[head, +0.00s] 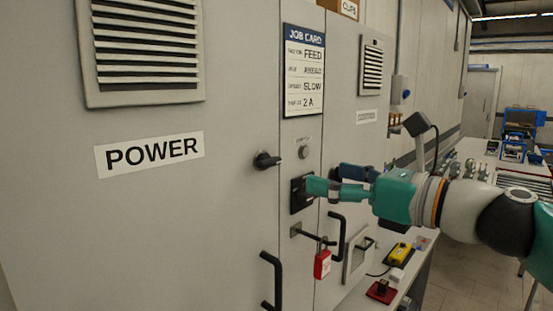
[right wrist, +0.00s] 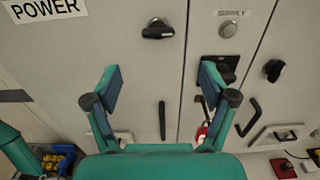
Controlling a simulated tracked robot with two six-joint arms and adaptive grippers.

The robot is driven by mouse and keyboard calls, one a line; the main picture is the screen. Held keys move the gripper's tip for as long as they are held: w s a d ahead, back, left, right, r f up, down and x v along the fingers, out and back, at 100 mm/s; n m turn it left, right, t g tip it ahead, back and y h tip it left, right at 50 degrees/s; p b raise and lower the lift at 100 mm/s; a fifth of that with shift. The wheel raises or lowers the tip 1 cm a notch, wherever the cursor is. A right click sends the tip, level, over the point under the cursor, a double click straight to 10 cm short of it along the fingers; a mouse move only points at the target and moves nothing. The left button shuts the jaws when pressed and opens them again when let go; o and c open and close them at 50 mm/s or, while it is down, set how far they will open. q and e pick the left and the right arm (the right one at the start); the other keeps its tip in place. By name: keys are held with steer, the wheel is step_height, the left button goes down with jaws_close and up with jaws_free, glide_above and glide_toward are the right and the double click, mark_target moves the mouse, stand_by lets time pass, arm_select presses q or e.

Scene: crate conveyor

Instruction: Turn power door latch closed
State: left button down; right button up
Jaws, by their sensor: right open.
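The power door (head: 200,230) is the large grey panel with the POWER label (head: 150,154). Its latch (head: 267,160) is a black knob at the door's right edge, its handle lying roughly level. The latch also shows at the top of the right wrist view (right wrist: 158,30), ahead of the fingers. My right gripper (head: 325,181) is open, to the right of the latch and a little lower, in front of a black switch plate (head: 299,194). In the right wrist view its fingers (right wrist: 160,86) are spread with nothing between them. My left gripper is not seen in the head view.
A black door handle (head: 272,280) is below the latch. A red padlock (head: 322,263) hangs from a hasp under my gripper, beside another handle (head: 337,234). A round button (head: 303,152) is above the switch plate. A shelf at lower right holds a yellow box (head: 399,253).

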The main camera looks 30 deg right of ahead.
mark_target(274, 164)
steer(key=p+x, duration=0.1)
steer(key=x, duration=1.1)
steer(key=shift+w+a+p, duration=0.15)
steer(key=shift+p, duration=0.15)
